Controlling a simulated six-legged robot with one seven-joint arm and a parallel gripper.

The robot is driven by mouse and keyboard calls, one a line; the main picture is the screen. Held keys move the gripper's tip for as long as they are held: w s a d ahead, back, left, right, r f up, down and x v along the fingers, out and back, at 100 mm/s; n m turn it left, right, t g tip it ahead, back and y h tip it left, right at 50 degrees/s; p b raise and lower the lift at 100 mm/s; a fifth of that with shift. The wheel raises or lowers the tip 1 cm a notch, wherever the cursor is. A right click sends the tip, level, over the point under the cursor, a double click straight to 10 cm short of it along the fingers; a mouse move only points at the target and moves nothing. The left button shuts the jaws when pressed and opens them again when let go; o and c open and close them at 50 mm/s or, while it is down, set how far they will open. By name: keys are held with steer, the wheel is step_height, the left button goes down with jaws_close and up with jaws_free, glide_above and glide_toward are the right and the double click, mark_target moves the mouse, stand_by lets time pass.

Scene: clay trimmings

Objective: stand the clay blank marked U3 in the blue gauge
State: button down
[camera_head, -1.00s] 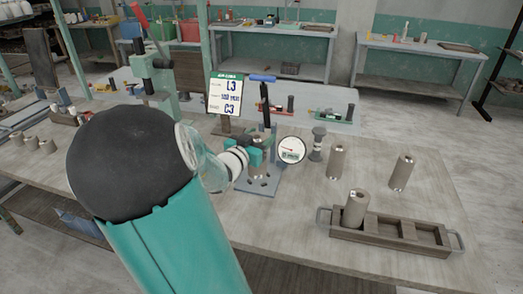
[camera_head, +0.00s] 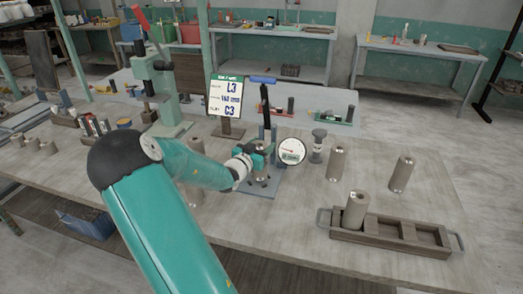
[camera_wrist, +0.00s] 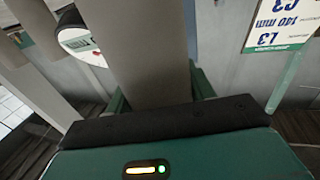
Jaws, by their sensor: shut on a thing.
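My gripper (camera_head: 259,154) is shut on a grey-brown clay cylinder (camera_head: 261,173) at the blue gauge (camera_head: 268,189). The cylinder looks upright over the gauge's base plate; whether it rests on the plate is hard to tell. In the wrist view the cylinder (camera_wrist: 147,50) fills the middle, with the gauge's round dial (camera_wrist: 80,40) beside it. The dial (camera_head: 291,151) also shows in the head view, right of my gripper. No mark is readable on the held cylinder, so I cannot confirm U3.
Two clay cylinders stand to the right (camera_head: 336,163) and far right (camera_head: 402,174). Another (camera_head: 355,210) stands in a wooden tray (camera_head: 425,249) at the front right. A sign (camera_head: 226,96) reading L3, 140 mm, C3 stands behind the gauge. A green press (camera_head: 164,90) stands behind my arm.

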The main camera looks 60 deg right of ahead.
steer(key=shift+f, duration=1)
steer(key=c, duration=0.5)
jaws_free()
steer(key=shift+f, duration=0.1)
steer(key=a, duration=0.8)
steer(key=w+a, duration=0.1)
steer(key=a, duration=0.3)
steer(key=shift+w+r, duration=0.1)
steer(key=shift+r, duration=0.1)
